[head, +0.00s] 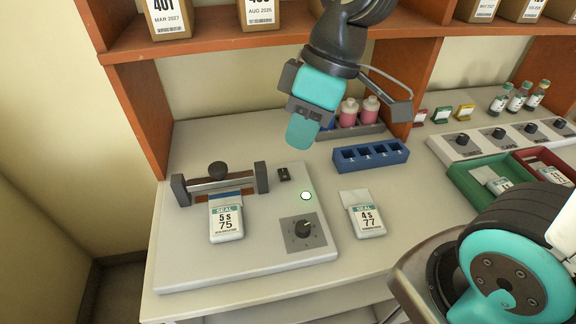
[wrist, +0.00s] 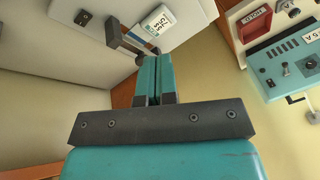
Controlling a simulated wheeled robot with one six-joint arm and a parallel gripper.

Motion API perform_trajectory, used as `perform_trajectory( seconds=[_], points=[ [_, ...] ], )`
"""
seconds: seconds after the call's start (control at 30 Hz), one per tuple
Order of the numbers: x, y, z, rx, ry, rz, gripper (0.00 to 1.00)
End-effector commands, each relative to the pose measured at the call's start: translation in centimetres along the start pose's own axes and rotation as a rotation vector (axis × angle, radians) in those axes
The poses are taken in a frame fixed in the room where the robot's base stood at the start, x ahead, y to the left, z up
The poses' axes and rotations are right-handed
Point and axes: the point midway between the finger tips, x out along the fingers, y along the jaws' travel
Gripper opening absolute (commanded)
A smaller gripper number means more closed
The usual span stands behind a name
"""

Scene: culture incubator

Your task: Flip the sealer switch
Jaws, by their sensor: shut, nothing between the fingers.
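The sealer (head: 180,262) is a pale flat box on the bench, with a dark press bar (head: 222,184) at its back left. A small black switch (head: 283,174) sits on its top, right of the bar; it also shows in the wrist view (wrist: 83,17). Which way the switch is tipped is too small to tell.
A pouch marked 5 s 75 (head: 226,222) lies at the press bar. A pouch marked 4 s 77 (head: 367,222) lies right of the sealer. A blue rack (head: 371,155), pink bottles (head: 348,112) and the orange shelf (head: 143,116) stand behind and around my gripper.

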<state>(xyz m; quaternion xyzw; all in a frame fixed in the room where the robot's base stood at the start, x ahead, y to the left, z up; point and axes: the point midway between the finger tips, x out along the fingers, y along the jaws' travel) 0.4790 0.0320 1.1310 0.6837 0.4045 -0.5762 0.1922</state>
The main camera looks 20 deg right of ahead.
Motion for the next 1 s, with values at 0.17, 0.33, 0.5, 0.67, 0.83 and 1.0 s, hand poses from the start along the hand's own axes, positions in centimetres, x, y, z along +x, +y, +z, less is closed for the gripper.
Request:
perform_trajectory(
  seconds=[0.17, 0.33, 0.5, 0.67, 0.83, 1.0],
  points=[
    [0.7, 3.8, -1.1, -0.113, -0.009, 0.008, 0.00],
    [2.0, 8.7, -1.9, -0.264, -0.021, 0.015, 0.00],
    [3.8, 14.0, -2.0, -0.432, -0.037, 0.019, 0.00],
    [4.4, 15.8, -1.9, -0.502, -0.041, 0.022, 0.00],
    [4.3, 15.8, -1.9, -0.505, -0.041, 0.023, 0.00],
    [4.6, 15.8, -1.9, -0.504, -0.042, 0.021, 0.00]
  ],
)
